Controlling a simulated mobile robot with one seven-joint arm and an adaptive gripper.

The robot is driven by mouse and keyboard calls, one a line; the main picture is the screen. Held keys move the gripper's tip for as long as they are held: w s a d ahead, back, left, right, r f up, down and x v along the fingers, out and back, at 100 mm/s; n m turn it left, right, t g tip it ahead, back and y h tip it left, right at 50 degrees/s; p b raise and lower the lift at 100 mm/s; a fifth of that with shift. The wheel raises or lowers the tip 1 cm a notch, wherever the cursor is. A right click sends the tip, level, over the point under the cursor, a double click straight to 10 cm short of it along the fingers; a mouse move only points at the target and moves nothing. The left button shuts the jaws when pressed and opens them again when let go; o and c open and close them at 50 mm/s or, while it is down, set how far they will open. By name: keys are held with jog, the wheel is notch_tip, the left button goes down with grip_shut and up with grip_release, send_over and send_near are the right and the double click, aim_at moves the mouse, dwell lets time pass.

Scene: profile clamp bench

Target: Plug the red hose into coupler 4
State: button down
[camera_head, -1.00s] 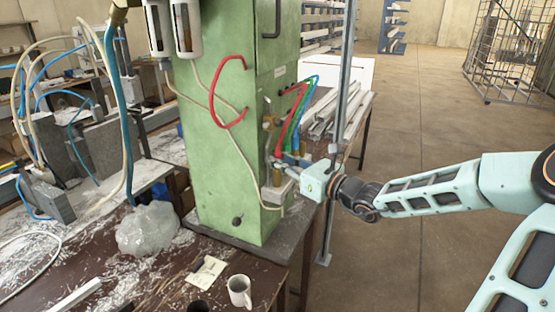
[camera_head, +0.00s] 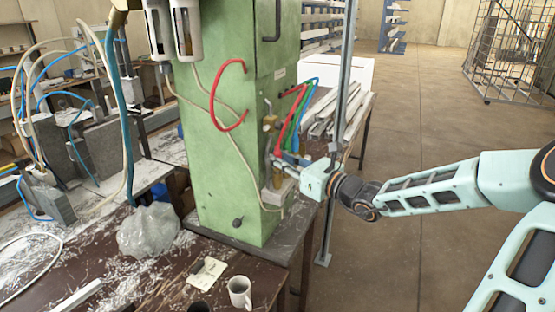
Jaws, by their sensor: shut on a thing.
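The red hose (camera_head: 288,123) hangs on the right side of the green cabinet, next to a green hose (camera_head: 293,128) and a blue hose (camera_head: 306,115). My gripper (camera_head: 277,161) is at the hose's lower end, beside a block of brass and grey fittings (camera_head: 273,190). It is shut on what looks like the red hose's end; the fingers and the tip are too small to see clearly. No coupler numbers can be read. I cannot tell whether the hose end touches a coupler.
The green cabinet (camera_head: 222,165) stands close left of my gripper. A thicker red loop (camera_head: 213,98) curves out from its front. A thin metal post (camera_head: 342,100) rises just behind my wrist. A mug (camera_head: 239,291) and a plastic bag (camera_head: 149,230) are on the bench. Open floor lies to the right.

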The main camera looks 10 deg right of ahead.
aim_at(278, 147)
jog(key=shift+r, duration=0.2)
jog(key=shift+r+p, duration=1.4)
jog(key=shift+p, duration=0.05)
jog(key=s+d+p, duration=0.4)
jog(key=d, duration=0.2)
jog(key=shift+s+d, duration=0.2)
jog(key=shift+s, duration=0.15)
dwell(1.1)
jog(key=w+d, duration=1.1)
jog(key=w, duration=0.4)
dwell(2.0)
jog(key=shift+w+a, duration=0.1)
jog(key=shift+a, duration=0.05)
